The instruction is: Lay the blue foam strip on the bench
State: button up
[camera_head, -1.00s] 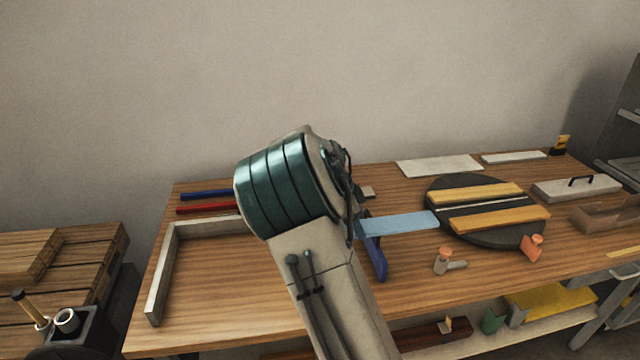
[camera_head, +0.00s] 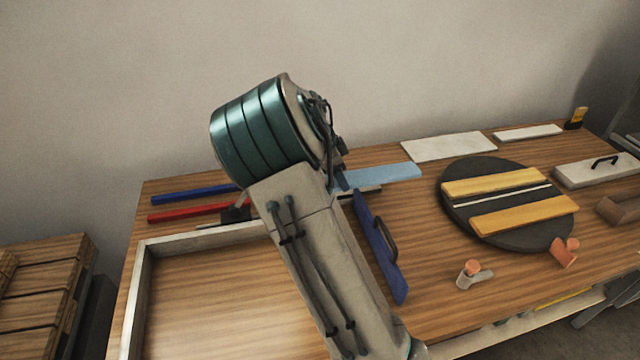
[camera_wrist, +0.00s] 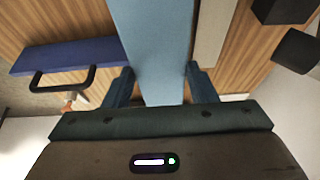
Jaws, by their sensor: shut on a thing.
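The light blue foam strip (camera_head: 384,177) shows in the head view just right of my arm, left of the round dark plate. In the wrist view the strip (camera_wrist: 155,45) runs away from my gripper (camera_wrist: 161,88), whose two fingers close on its sides. My gripper is mostly hidden behind my arm in the head view. The strip appears over the wooden bench (camera_head: 340,300); whether it touches the bench top I cannot tell.
A dark blue handled bar (camera_head: 378,245) lies right of my arm. The round dark plate (camera_head: 520,235) bears two yellow strips. Blue (camera_head: 195,193) and red (camera_head: 190,212) bars lie at the back left, behind a metal frame (camera_head: 140,290). Small clamps (camera_head: 474,275) sit at the front right.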

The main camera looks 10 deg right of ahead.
jog(key=shift+w, duration=0.25)
jog(key=shift+w+a+f, duration=0.15)
jog(key=shift+a, duration=0.15)
jog(key=w+a+f+p, duration=0.1)
jog(key=w+a+f, duration=0.1)
jog(key=w, duration=0.1)
jog(key=w+a+f, duration=0.2)
jog(key=w, duration=0.1)
jog(key=w+a+f+p, duration=0.1)
jog(key=w+a+f, duration=0.1)
jog(key=w, duration=0.1)
jog(key=shift+a+f+p, duration=0.15)
jog(key=shift+f+p, duration=0.7)
jog(key=shift+f, duration=1.5)
jog(key=o, duration=1)
jog(key=shift+r, duration=0.1)
